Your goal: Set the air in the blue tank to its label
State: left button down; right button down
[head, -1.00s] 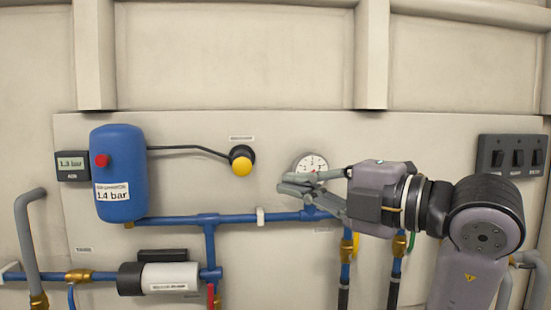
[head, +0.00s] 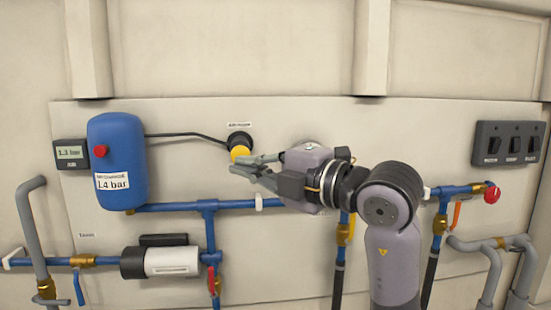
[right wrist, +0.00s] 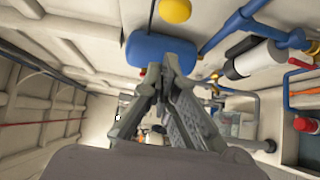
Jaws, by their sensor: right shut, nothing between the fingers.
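The blue tank (head: 118,150) is on the wall panel at the left; its label (head: 112,182) reads 1.4 bar. A small display (head: 70,153) beside it reads 1.3 bar. A thin dark line runs from the tank to a round yellow knob (head: 239,152) on a black collar. My right gripper (head: 236,165) is shut and empty, its fingertips overlapping the knob's lower edge in the head view; I cannot tell whether they touch. The right wrist view shows the shut fingers (right wrist: 172,68), the blue tank (right wrist: 150,47) and the yellow knob (right wrist: 175,10). My left gripper is out of view.
Blue pipes (head: 170,207) and a white-and-black cylindrical pump (head: 170,262) are below. A switch panel (head: 508,143) and a red knob (head: 492,194) are at the right.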

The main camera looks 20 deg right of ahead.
aim_at(240, 150)
jog(key=w, duration=0.1)
jog(key=w+p, duration=0.1)
jog(key=w, duration=0.2)
jog(key=shift+w+d+p, duration=0.3)
jog(key=shift+w+d, duration=0.05)
jog(key=shift+w, duration=0.05)
